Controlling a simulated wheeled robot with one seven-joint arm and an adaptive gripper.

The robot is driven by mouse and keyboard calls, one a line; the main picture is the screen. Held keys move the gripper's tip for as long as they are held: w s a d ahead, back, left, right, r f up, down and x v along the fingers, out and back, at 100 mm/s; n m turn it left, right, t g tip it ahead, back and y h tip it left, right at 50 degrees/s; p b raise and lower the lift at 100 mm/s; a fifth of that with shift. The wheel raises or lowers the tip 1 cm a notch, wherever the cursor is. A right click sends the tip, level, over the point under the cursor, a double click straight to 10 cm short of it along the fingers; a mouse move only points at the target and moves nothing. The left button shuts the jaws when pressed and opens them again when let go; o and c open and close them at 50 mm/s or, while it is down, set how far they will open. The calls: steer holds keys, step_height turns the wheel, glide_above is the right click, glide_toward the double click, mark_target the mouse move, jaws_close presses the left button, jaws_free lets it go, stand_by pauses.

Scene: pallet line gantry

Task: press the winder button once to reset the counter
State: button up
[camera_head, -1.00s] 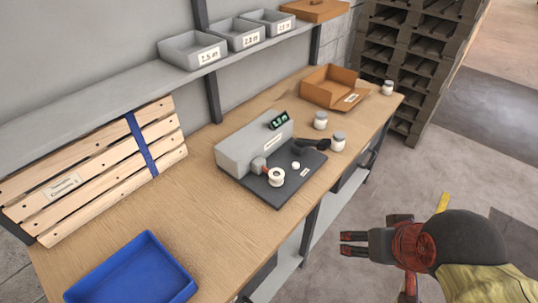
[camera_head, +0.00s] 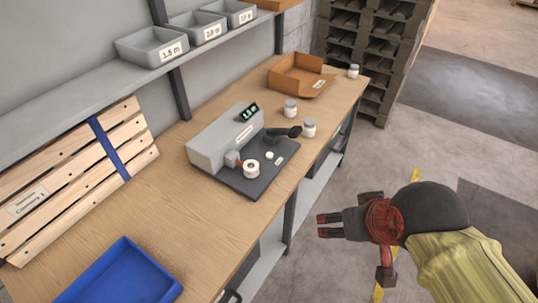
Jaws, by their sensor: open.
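The winder (camera_head: 226,136) is a grey box on a dark base plate (camera_head: 262,178), standing on the wooden workbench. A small display (camera_head: 249,111) with greenish digits, too small to read, sits on its top. A small round white button (camera_head: 269,155) shows on the base plate. Beside it are a white spool (camera_head: 251,168) on a reddish shaft and a black lever (camera_head: 284,132). My gripper (camera_head: 319,225) is open and empty. In the picture it is to the right of the bench, over the floor, pointing left toward the bench and apart from the winder.
Two white jars (camera_head: 309,128) stand just right of the winder, with an orange cardboard box (camera_head: 298,75) behind. A blue tray (camera_head: 121,274) lies at the front left. A slatted wooden panel (camera_head: 75,180) leans at left. Grey bins (camera_head: 153,45) sit on the shelf above. Bench between tray and winder is clear.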

steer(key=shift+c, duration=0.8)
